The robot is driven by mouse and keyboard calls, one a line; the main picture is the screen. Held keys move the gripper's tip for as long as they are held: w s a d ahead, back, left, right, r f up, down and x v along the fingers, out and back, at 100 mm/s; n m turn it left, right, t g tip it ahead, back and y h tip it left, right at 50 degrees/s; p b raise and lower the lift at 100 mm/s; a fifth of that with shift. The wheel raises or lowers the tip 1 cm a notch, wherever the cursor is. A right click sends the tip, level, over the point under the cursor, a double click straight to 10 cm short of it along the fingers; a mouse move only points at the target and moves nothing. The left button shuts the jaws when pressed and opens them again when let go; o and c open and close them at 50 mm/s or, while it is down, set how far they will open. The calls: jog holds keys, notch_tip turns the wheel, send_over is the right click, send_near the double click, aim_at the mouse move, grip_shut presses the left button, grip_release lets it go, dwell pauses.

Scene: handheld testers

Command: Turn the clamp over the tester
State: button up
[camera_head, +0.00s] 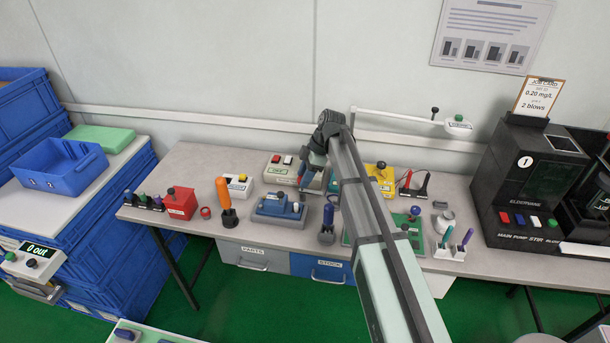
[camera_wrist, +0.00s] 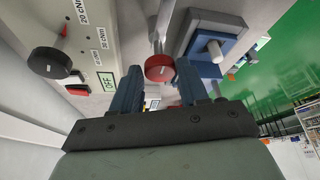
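In the wrist view, a red round knob (camera_wrist: 159,68) on a metal rod shows between my gripper's (camera_wrist: 158,76) two fingertips. The fingers are apart, with a small gap beside the knob; I see no firm grip. The knob may belong to the clamp, but I cannot be sure. A grey box with an OFF display and cNm marks (camera_wrist: 98,60) lies to the left, with a black knob (camera_wrist: 48,62) on it. In the head view my gripper (camera_head: 312,172) is by the right side of the grey box (camera_head: 280,172), and my arm hides the red knob.
A blue fixture with a pale peg (camera_wrist: 215,48) is close to my right finger. A blue-grey tester (camera_head: 278,206), an orange-handled tool (camera_head: 226,205) and a yellow box (camera_head: 381,178) are nearby. A white bar (camera_head: 400,117) extends above the bench behind my arm.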

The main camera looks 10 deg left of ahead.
jog(key=c, duration=0.6)
jog(key=shift+c, duration=0.2)
jog(key=shift+m, duration=0.3)
jog(key=m, duration=0.1)
jog(key=m+t, duration=0.1)
jog(key=m, duration=0.1)
jog(key=shift+s+t, duration=0.3)
jog(key=m+t, duration=0.1)
jog(key=m, duration=0.4)
jog(key=shift+s+t, duration=0.15)
jog(key=shift+t, duration=0.25)
jog(key=m+t+h, duration=0.1)
jog(key=m, duration=0.3)
jog(key=shift+a, duration=0.15)
jog(key=m, duration=0.2)
jog(key=m+t+h, duration=0.1)
jog(key=m, duration=0.1)
jog(key=shift+s+a+m, duration=0.1)
jog(key=shift+a+m, duration=0.05)
jog(key=shift+m, duration=0.15)
